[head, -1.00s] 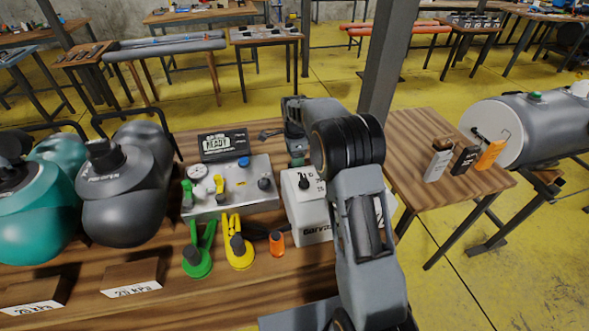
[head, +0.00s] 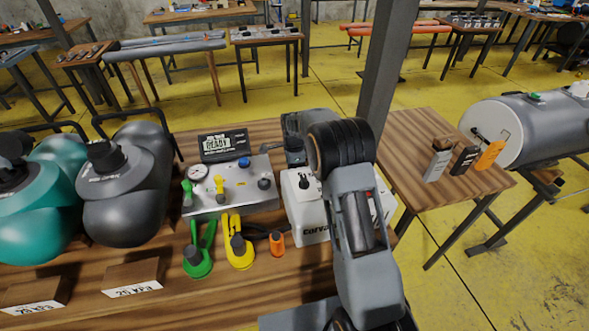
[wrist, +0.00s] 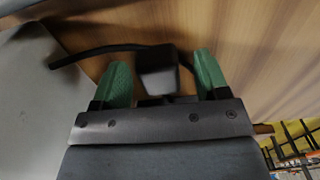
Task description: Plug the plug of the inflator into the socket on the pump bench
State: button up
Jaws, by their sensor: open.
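The black plug (wrist: 157,72) shows in the wrist view on wood, between the two green fingertips of my gripper (wrist: 160,80). There is a gap on each side of it, and a black cord (wrist: 85,57) runs off to the left. In the head view my gripper (head: 295,158) points down behind the white box (head: 308,228), probably the inflator, and beside the metal control panel (head: 232,200). It is open. The plug is hidden in the head view. I cannot make out the socket for sure.
On the bench (head: 215,292) stand a "READY" display (head: 223,146), a green hose fitting (head: 198,262), a yellow one (head: 239,255) and an orange piece (head: 276,243). Dark and teal tanks (head: 125,195) crowd the left. A post (head: 388,60) rises behind my arm.

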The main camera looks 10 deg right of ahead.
jog(key=c, duration=1)
jog(key=shift+o, duration=0.2)
notch_tip(320, 180, up, 10)
jog(key=shift+r, duration=0.1)
dwell(0.3)
